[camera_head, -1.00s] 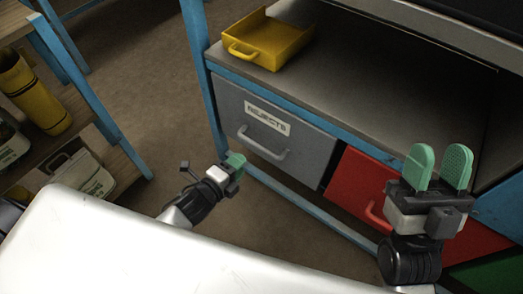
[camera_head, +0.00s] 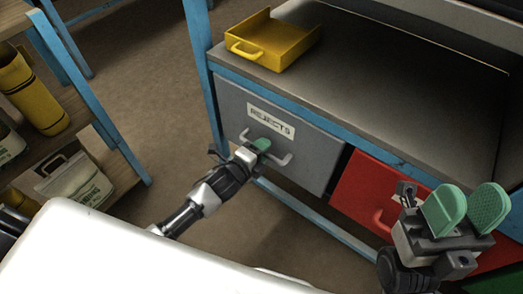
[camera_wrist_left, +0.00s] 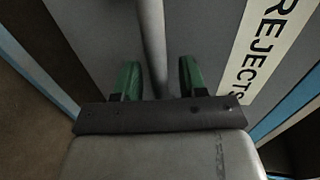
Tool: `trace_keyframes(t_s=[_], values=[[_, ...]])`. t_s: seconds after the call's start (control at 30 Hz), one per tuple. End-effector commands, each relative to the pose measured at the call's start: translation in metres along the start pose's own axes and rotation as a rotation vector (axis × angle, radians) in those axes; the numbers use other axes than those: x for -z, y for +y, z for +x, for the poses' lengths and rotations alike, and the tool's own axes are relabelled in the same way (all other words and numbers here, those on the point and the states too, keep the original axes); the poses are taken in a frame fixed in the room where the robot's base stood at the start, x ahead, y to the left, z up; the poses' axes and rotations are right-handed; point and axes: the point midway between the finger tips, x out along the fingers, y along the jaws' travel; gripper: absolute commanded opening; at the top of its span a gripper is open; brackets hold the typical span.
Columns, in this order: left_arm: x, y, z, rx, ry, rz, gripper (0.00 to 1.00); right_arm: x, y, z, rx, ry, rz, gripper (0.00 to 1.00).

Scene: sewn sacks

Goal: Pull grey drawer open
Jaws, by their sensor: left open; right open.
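The grey drawer (camera_head: 310,165) carries a "REJECTS" label (camera_head: 271,122) and looks shut in the blue-framed bench. Its pale bar handle (camera_head: 284,160) crosses the front below the label. My left gripper (camera_head: 262,145) is at the handle and covers its middle. In the left wrist view the handle (camera_wrist_left: 152,45) runs between the two green fingers of the open left gripper (camera_wrist_left: 158,80), with gaps on both sides. The label (camera_wrist_left: 262,50) is at the right there. My right gripper (camera_head: 466,208) is open and empty, in front of the red drawer.
A red drawer (camera_head: 365,190) with a red handle sits right of the grey one. A yellow tray (camera_head: 285,42) stands on the bench top (camera_head: 390,75). A shelf with a yellow roll (camera_head: 30,95) is at the left. Floor is clear between them.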

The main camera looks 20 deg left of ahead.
Motion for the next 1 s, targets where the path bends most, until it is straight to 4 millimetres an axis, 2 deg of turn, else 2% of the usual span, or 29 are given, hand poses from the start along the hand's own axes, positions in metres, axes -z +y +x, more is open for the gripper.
trace_keyframes(t_s=[0.07,0.33,0.73,1.0], values=[[0.000,0.000,0.000,0.000,0.000,0.000,0.40,0.000,0.000,0.000,0.000,0.000,0.000,0.43],[0.000,0.000,0.000,0.000,0.000,-0.001,0.00,0.000,0.000,0.000,0.000,-0.001,0.000,0.43],[0.000,0.001,-0.004,-0.002,0.000,-0.001,0.00,0.001,0.000,0.003,0.000,-0.001,0.000,0.43],[0.001,0.004,-0.026,-0.007,0.000,-0.003,0.00,0.004,0.000,0.019,0.000,-0.001,0.000,0.43]])
